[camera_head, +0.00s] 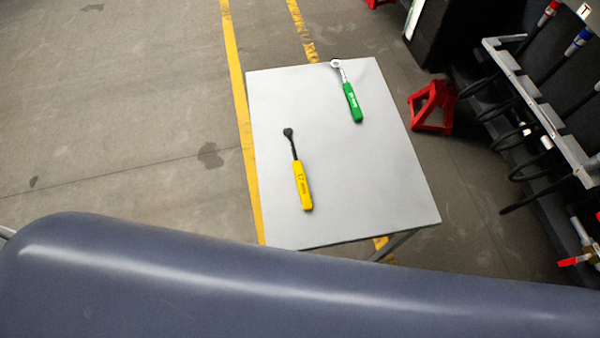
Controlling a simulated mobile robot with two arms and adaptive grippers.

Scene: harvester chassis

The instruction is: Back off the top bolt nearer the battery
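A wrench with a yellow handle (302,185) and a dark head lies on the grey table, left of its middle. Its handle carries a marking that looks like 17 mm. A second wrench with a green handle (353,102) and a silver ring head lies farther back, with its head near the table's far edge. The two wrenches are apart and nothing touches them. No bolt and no battery shows in this view. Neither of my grippers is in view.
The grey table (370,190) has free room on its right half. A large blue-grey rounded surface (260,300) fills the foreground. A red jack stand (433,106) stands right of the table. A dark rack with hoses and a metal rail (535,95) is at right.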

